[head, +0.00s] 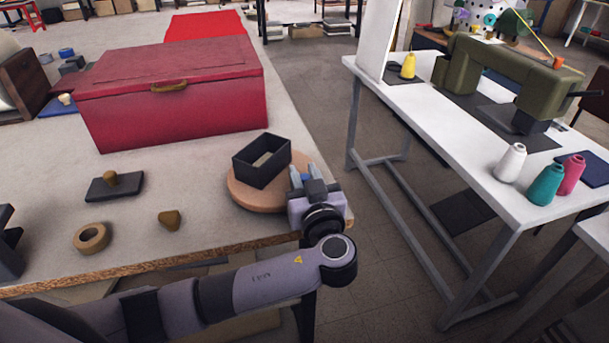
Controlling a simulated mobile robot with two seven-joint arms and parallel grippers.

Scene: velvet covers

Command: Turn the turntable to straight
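The turntable (243,197) is a round wooden disc near the right front corner of the table. A black open-topped box (262,162) sits on it, turned at an angle to the table edges, with something pale inside. My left gripper (307,174) is at the right edge of the disc, its fingers pointing away from me. A small blue piece shows between its fingers; I cannot tell whether they touch it. The gripper body hides part of the disc's right edge. My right gripper is not in view.
A big red chest (172,95) stands behind the turntable. A black block with a wooden knob (114,185), a tape roll (92,238) and a brown lump (170,220) lie left. A white table (470,170) with a sewing machine stands right, across a gap.

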